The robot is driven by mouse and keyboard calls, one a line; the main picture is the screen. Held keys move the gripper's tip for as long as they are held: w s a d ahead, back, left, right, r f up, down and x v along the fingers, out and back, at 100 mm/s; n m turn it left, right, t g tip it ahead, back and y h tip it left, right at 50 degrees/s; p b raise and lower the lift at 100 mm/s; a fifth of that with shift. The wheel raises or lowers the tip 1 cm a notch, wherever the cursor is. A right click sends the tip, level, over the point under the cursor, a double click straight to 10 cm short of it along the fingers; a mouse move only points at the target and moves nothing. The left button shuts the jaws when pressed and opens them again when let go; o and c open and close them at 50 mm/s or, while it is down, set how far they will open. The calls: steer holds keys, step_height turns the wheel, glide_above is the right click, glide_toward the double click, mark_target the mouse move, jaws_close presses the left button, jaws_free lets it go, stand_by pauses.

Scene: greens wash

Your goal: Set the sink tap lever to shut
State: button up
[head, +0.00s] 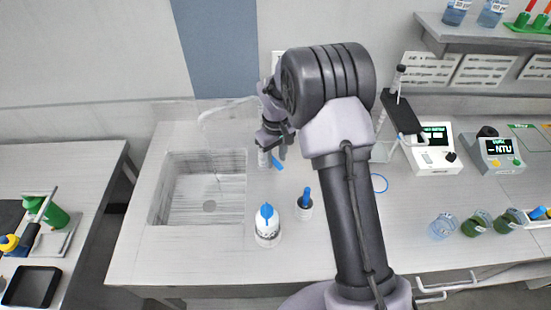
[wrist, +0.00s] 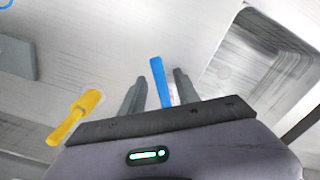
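The sink tap shows in the head view as a pale arched spout (head: 226,107) over the sink, partly hidden by my arm at its right. Its blue lever (head: 277,163) sticks out near the sink's right edge. In the wrist view the blue lever (wrist: 159,78) stands between my gripper's two fingers, with a gap on each side. My gripper (wrist: 158,85) is open; it also shows from above in the head view (head: 272,150), at the tap. Whether the fingers reach down to the lever's height I cannot tell. No running water is clearly visible.
The sink basin (head: 190,196) lies left of the tap. A white bottle with a blue top (head: 267,232) and a small pot with a blue handle (head: 305,207) stand in front. A yellow-handled item (wrist: 77,115) lies left of my gripper. Meters (head: 433,157) stand at right.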

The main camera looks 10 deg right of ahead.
jaws_close()
stand_by(1.4)
